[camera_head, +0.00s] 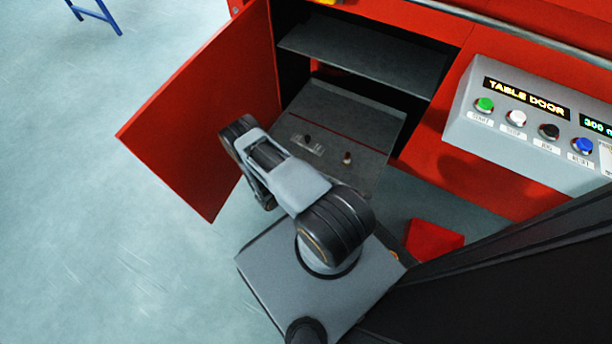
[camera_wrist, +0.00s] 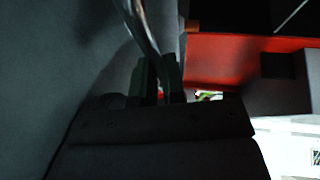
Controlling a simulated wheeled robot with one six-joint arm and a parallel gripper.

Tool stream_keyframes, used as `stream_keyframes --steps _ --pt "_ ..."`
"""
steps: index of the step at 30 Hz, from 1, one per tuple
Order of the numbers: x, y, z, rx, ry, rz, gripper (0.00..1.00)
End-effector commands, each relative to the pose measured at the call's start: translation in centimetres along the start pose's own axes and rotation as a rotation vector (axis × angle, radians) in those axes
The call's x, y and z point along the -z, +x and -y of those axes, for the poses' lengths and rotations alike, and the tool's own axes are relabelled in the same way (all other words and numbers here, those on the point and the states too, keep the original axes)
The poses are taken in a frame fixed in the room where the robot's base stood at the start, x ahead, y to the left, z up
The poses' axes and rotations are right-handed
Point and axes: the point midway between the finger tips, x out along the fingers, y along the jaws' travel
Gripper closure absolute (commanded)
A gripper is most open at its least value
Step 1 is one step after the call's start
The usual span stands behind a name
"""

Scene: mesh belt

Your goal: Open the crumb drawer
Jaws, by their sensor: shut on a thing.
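In the head view a dark grey panel with a thin red line and small knobs (camera_head: 350,128) sits low in the open red cabinet and seems to reach forward. I take it to be part of the crumb drawer. My arm covers its near left part. In the wrist view my gripper (camera_wrist: 160,78) is shut on a curved metal handle (camera_wrist: 146,32), which runs up along a grey face (camera_wrist: 75,60). In the head view my gripper's fingers are hidden by my arm.
The red cabinet door (camera_head: 215,105) stands swung open at the left. A grey shelf (camera_head: 365,55) is above the panel. A control box (camera_head: 540,115) with several buttons is at the right. A red block (camera_head: 433,240) lies low on the right.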

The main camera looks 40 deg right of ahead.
Motion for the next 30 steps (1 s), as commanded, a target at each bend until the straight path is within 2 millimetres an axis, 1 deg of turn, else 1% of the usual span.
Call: stream_keyframes --steps 2,3,6,13,17,20,30 --pt "-0.1 0.0 0.0 0.000 0.002 0.001 1.00" --pt "-0.1 0.0 0.0 0.000 0.002 0.001 0.89" --pt "-0.1 0.0 0.0 0.000 0.002 0.002 0.79" --pt "-0.1 -0.1 0.0 0.000 0.001 0.001 0.79" --pt "-0.1 -0.9 0.1 0.001 0.000 0.003 0.79" --pt "-0.1 -2.4 0.2 0.001 0.000 0.007 0.79" --pt "-0.1 -9.3 0.2 0.000 0.002 0.007 0.79"
